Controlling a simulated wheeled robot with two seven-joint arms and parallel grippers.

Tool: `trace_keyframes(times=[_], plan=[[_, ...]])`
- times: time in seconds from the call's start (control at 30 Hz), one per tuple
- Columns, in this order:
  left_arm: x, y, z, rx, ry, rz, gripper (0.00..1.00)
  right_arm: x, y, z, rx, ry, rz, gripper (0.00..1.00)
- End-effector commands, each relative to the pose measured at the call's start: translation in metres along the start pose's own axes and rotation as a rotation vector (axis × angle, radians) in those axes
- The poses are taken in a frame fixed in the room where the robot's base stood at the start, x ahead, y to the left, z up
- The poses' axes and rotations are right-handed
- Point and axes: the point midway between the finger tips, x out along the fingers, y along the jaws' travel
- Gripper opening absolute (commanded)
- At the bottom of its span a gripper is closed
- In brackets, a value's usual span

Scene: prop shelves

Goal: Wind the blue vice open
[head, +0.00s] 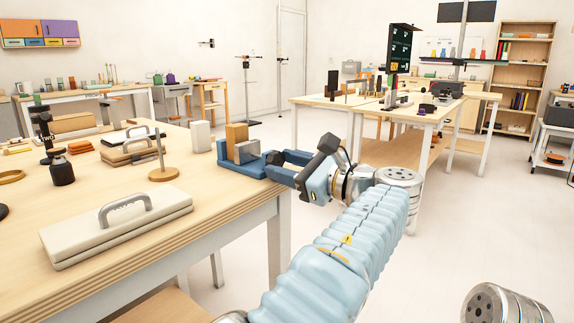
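The blue vice (224,158) sits on the near wooden table at its right end. A tan block (236,136) and a grey block (246,151) stand in it, side by side. My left gripper (272,166) is at the vice's right end. Its two dark fingers are apart, with a gap showing between them, and the tips meet the vice's end. The vice's handle is not clear there, and I cannot tell whether the fingers press on it. My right gripper is not in view.
On the near table (225,212) are a grey case with a handle (120,228), a wooden stand with a post (163,174), a dark bottle (62,171) and a white block (200,136). Open floor lies right of the table. Another table (400,112) stands farther back.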

Motion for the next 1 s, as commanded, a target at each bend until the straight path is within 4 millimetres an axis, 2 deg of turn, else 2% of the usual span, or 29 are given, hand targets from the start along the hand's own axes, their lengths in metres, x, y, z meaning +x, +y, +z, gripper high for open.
trace_keyframes(times=[0.03, 0.17, 0.43, 0.53, 0.67, 1.0], plan=[[-0.001, 0.0, -0.001, 0.001, 0.001, 0.0, 0.5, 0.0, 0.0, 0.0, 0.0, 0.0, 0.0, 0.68], [-0.001, 0.0, -0.001, 0.002, 0.001, 0.0, 0.68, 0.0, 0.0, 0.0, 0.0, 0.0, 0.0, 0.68], [-0.001, 0.0, 0.0, 0.002, 0.001, 0.0, 0.68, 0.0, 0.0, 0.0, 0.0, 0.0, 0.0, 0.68], [-0.007, -0.001, 0.0, 0.002, 0.001, -0.002, 0.68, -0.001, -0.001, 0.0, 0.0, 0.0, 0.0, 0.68], [-0.029, -0.001, 0.001, 0.001, 0.001, -0.004, 0.68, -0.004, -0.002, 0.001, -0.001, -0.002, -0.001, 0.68], [-0.111, -0.001, 0.001, 0.002, 0.001, -0.004, 0.68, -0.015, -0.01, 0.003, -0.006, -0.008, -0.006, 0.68]])
